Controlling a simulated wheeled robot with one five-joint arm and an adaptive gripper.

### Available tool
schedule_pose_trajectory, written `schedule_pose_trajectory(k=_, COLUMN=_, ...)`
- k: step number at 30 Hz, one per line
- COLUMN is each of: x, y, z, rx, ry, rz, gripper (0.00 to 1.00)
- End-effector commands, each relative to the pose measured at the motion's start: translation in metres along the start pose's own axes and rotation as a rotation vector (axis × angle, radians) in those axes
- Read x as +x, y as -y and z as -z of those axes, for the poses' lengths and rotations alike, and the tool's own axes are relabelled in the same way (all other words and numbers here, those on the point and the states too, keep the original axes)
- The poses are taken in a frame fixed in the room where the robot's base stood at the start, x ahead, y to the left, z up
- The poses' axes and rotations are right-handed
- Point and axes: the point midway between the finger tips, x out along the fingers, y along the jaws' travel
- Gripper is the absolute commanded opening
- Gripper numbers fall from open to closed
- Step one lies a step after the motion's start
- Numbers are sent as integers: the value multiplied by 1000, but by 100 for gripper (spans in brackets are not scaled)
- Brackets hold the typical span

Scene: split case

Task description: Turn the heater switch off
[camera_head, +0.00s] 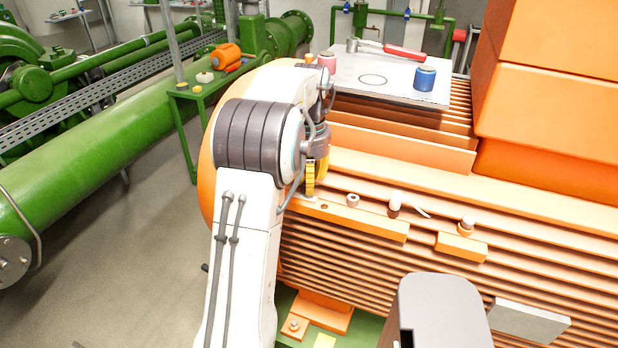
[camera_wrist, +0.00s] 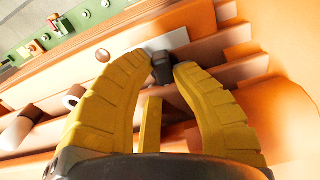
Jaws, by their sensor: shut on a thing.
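The heater switch appears to be the small dark knob (camera_wrist: 163,68) on a light grey plate (camera_wrist: 167,42) on the orange machine. My gripper (camera_wrist: 164,72) has yellow ribbed fingers, and the fingertips are on either side of the knob, closed on it. In the head view my gripper (camera_head: 310,190) points down at the left end of the orange machine's ledge. There the knob is hidden behind the fingers. I cannot tell the switch's position.
The orange ribbed machine (camera_head: 360,250) carries several small fittings, including a grey ring (camera_head: 353,200) and a white-topped knob (camera_head: 394,203) right of my gripper. Behind, a grey plate (camera_head: 350,75) holds a blue can (camera_head: 425,77) and a red-handled tool (camera_head: 403,51). Green pipes (camera_head: 110,130) run at left.

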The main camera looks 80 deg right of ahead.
Motion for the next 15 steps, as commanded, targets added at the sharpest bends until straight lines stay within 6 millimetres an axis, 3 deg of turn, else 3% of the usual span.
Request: schedule_pose_trajectory(k=15, x=2, y=0, z=0, rx=-126, ry=6, rz=-1, gripper=0)
